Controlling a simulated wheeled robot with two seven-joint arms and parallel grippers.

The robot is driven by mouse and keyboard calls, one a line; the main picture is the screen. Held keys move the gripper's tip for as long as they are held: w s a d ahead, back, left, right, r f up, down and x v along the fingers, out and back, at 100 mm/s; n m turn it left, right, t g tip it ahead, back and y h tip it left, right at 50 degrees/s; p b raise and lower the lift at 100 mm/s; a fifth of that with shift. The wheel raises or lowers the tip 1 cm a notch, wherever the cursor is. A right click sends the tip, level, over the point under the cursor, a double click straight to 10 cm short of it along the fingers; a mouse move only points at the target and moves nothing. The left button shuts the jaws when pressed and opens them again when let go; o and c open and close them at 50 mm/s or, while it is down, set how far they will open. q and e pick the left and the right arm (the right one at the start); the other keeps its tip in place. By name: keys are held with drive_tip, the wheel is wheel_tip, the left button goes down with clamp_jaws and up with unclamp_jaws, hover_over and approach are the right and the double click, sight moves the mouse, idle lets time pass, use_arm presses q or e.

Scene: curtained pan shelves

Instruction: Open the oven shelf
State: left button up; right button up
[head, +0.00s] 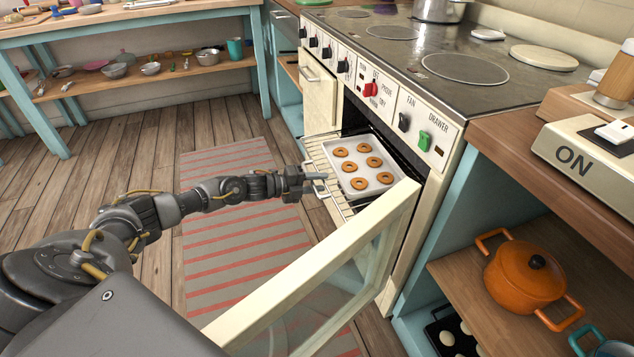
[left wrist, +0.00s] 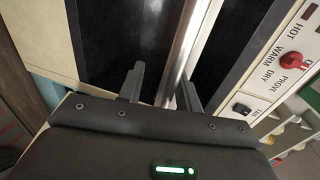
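The oven (head: 398,115) stands with its cream, glass-paned door (head: 318,262) swung open toward me. Inside, a wire oven shelf (head: 318,155) sticks partly out of the opening. A pale baking tray (head: 338,150) with several brown rings lies on it. My left gripper (head: 323,183) is at the shelf's front edge, with its two fingers apart. In the left wrist view, the left gripper (left wrist: 160,92) has a silvery bar (left wrist: 186,52) between its spread fingers; I cannot tell if they touch it. My right gripper is not in view.
The open door lies close to the right of my left arm. A striped rug (head: 225,240) covers the floor before the oven. An orange pot (head: 522,277) sits on a low shelf at the right. A teal-legged table (head: 130,25) stands at the back left.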

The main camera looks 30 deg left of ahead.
use_arm(q)
drive_tip(key=shift+r, duration=0.1)
